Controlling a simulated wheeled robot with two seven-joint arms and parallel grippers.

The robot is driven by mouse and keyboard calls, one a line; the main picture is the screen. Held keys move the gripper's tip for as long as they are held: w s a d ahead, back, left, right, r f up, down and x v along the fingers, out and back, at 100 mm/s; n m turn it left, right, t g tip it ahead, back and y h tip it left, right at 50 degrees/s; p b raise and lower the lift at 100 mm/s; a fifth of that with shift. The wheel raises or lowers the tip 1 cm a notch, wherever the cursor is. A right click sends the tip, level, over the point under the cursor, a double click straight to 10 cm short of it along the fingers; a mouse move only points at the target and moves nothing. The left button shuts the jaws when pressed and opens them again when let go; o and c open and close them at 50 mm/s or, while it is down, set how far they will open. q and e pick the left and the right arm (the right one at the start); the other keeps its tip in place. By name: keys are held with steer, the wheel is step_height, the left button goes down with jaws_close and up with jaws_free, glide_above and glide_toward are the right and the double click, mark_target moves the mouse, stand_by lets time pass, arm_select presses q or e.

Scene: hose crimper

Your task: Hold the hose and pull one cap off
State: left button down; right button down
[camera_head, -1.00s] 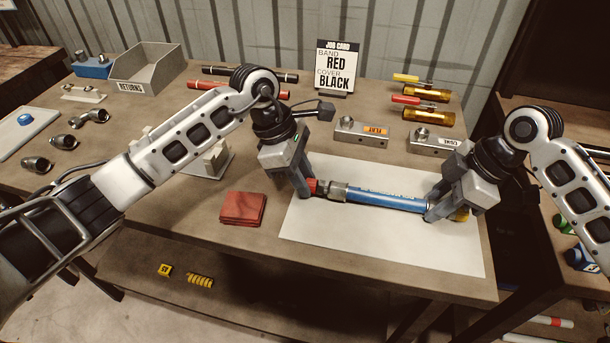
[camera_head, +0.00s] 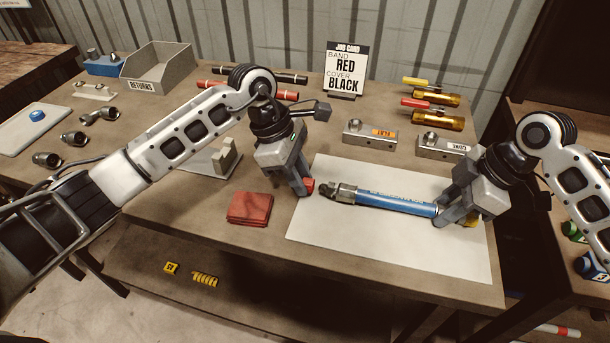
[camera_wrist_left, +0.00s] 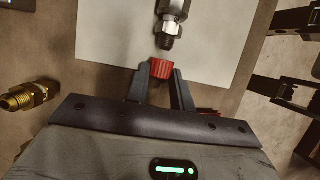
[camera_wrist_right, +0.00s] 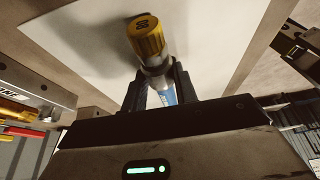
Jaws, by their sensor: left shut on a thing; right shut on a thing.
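The blue hose (camera_head: 395,202) lies along the white mat (camera_head: 390,255), with a metal fitting (camera_head: 343,193) at its left end. My right gripper (camera_head: 447,215) is shut on the hose near its right end. In the right wrist view a yellow cap (camera_wrist_right: 146,36) sits on that end, just beyond the fingers. My left gripper (camera_head: 303,190) is shut on a red cap (camera_wrist_left: 161,69). The red cap is apart from the fitting, and the left wrist view shows the fitting's bare threaded end (camera_wrist_left: 166,40) with a gap between.
A folded red cloth (camera_head: 249,208) lies left of the mat. The grey RETURNS bin (camera_head: 158,70) stands at the back left. The job card (camera_head: 345,68) and two metal blocks marked FLAT (camera_head: 370,134) and CONE (camera_head: 443,146) stand behind the mat.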

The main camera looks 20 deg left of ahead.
arm_select(q)
steer(key=shift+a, duration=0.85)
steer(key=shift+r, duration=2.5)
arm_select(e)
steer(key=shift+a, duration=0.1)
steer(key=c, duration=1)
jaws_free()
arm_select(q)
steer(key=shift+s, duration=0.15)
arm_select(e)
steer(key=v, duration=1.2)
steer(key=shift+s, duration=0.15)
